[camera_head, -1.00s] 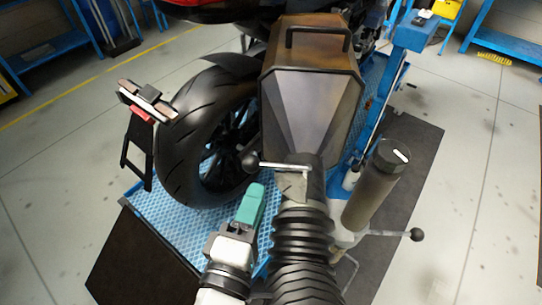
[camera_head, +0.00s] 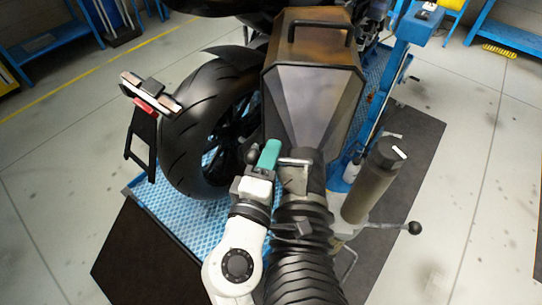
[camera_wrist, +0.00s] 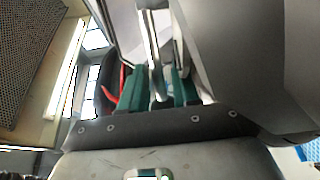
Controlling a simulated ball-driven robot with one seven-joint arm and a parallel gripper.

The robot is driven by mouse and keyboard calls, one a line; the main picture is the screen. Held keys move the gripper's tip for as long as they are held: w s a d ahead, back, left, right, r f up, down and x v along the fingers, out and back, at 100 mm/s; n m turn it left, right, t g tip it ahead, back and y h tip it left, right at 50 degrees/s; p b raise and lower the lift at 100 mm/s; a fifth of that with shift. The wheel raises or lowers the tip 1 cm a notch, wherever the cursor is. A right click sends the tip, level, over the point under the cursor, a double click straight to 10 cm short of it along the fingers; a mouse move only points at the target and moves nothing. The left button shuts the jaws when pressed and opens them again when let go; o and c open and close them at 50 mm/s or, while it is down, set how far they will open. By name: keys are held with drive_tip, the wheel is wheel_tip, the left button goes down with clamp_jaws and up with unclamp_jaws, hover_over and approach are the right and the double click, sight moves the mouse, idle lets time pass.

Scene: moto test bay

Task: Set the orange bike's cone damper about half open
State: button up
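The bike's rear wheel (camera_head: 205,135) stands on a blue platform in the head view. A dark metal extraction cone (camera_head: 310,110) sits right of the wheel and narrows into a black ribbed hose (camera_head: 300,250). The damper's metal lever (camera_head: 297,162) lies across the cone's narrow end, roughly sideways in the picture. A dark knob shows just left of the fingers. My gripper (camera_head: 268,153), with teal fingers, is at the lever and covers its middle. In the wrist view, a grey bar (camera_wrist: 152,50) runs between the teal fingers (camera_wrist: 158,88). Whether they press on it is unclear.
A grey cylinder (camera_head: 372,180) with a black cap stands right of the hose, beside a black-knobbed handle (camera_head: 413,228). A blue post (camera_head: 400,60) rises behind it. The bike's tail bracket (camera_head: 150,95) juts out at left. Open floor lies on both sides.

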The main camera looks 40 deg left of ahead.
clamp_jaws()
drive_tip(key=shift+s+d, duration=0.1)
idle(0.3)
drive_tip(key=shift+s+d+n+g+y+p, duration=0.1)
drive_tip(key=shift+n+g+y+p, duration=0.35)
drive_tip(key=shift+y, duration=0.15)
drive_tip(key=shift+s+n+y, duration=0.25)
drive_tip(key=shift+n+y, duration=0.1)
drive_tip(key=shift+y, duration=0.15)
drive_tip(key=shift+f, duration=0.1)
drive_tip(key=shift+o, duration=0.7)
unclamp_jaws()
drive_tip(key=b+v, duration=0.1)
drive_tip(key=v, duration=1)
